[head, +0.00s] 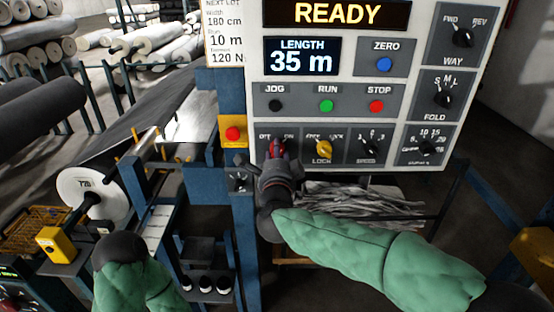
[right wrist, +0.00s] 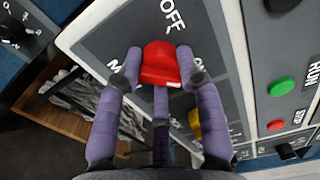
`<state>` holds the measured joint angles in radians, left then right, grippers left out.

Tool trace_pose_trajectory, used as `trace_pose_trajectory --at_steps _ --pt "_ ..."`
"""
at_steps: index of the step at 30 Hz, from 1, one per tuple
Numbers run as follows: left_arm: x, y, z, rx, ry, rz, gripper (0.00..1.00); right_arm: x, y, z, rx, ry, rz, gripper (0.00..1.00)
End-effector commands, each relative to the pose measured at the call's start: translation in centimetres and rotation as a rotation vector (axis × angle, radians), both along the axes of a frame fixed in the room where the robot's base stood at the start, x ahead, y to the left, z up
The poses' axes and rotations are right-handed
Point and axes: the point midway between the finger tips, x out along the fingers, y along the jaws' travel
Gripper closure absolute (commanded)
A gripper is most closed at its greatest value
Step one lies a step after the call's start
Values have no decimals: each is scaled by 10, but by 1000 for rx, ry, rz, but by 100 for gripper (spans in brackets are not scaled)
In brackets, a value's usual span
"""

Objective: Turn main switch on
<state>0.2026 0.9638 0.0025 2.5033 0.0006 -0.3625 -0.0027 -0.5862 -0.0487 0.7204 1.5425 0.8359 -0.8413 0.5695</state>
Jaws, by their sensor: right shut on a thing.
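The main switch is a red knob (head: 278,146) at the lower left of the white control panel, between OFF and ON labels. In the right wrist view the red knob (right wrist: 160,64) sits between the two purple-grey fingers. My right gripper (head: 276,158) is shut on the knob, and its fingers (right wrist: 158,70) touch both sides. The gripper hides part of the knob and the labels, so I cannot tell which label it points to. The green sleeve of my left arm shows at the lower left, but its gripper is out of view.
The panel (head: 415,20) shows READY and LENGTH 35 m. A yellow LOCK knob (head: 324,148) is just right of the switch. A red button on a yellow box (head: 232,133) is at its left. Below are a blue post (head: 243,230) and a shelf of grey strips (head: 360,205).

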Motion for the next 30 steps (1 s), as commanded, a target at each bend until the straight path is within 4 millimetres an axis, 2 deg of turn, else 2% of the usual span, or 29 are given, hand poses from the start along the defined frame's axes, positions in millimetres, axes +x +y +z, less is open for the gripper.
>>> trace_pose_trajectory --at_steps 17,18,20,30 --pt "0 0 -4 0 0 0 40 0 0 -1 32 2 0 95" --pt "0 0 -4 0 0 0 40 0 0 -1 32 2 0 57" --pt "0 0 -4 0 0 0 40 0 0 -1 31 1 0 40" --pt "0 0 -4 0 0 0 40 -1 0 0 31 0 0 39"
